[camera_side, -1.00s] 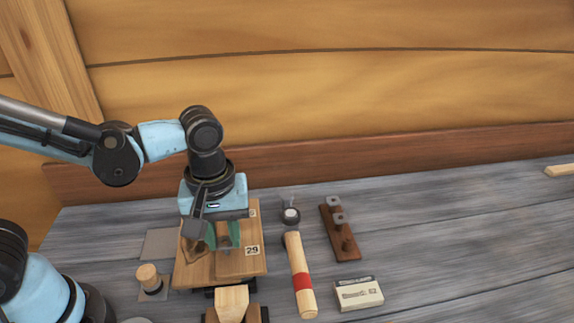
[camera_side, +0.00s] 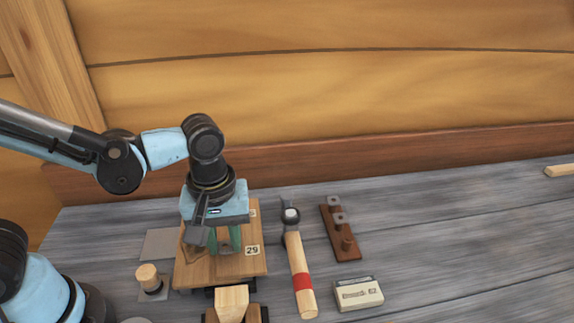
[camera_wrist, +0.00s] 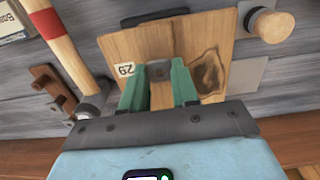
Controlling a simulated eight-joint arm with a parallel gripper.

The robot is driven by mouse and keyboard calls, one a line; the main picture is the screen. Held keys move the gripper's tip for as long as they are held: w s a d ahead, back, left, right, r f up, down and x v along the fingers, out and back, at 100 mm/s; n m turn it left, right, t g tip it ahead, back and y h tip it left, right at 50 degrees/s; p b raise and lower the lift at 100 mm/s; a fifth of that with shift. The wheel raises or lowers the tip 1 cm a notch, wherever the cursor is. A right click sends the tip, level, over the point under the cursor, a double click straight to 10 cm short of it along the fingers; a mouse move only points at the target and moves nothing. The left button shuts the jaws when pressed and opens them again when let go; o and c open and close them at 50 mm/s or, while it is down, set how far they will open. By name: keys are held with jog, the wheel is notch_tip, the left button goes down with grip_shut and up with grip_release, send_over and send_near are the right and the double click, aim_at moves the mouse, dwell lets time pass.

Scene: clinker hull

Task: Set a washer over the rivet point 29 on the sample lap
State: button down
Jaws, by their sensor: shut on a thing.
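The sample lap (camera_side: 196,274) is a light wooden panel with a "29" label (camera_side: 252,250) near its right edge; the label also shows in the wrist view (camera_wrist: 125,69). My gripper (camera_side: 226,246) points down over the panel, left of the label. Its green fingers (camera_wrist: 159,84) are shut on a small grey square washer (camera_wrist: 158,70), close to the wood. The rivet point is hidden, and I cannot tell whether the washer is around it or touching the panel.
A hammer (camera_side: 298,272) with a red-banded handle lies right of the panel. Beyond it stand a dark wooden rack (camera_side: 341,243) with grey square washers and a small labelled box (camera_side: 360,294). A wooden knob (camera_side: 148,276) stands at left.

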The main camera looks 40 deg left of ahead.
jog(key=shift+f, duration=0.3)
jog(key=c, duration=0.8)
grip_release()
jog(key=shift+r, duration=4.05)
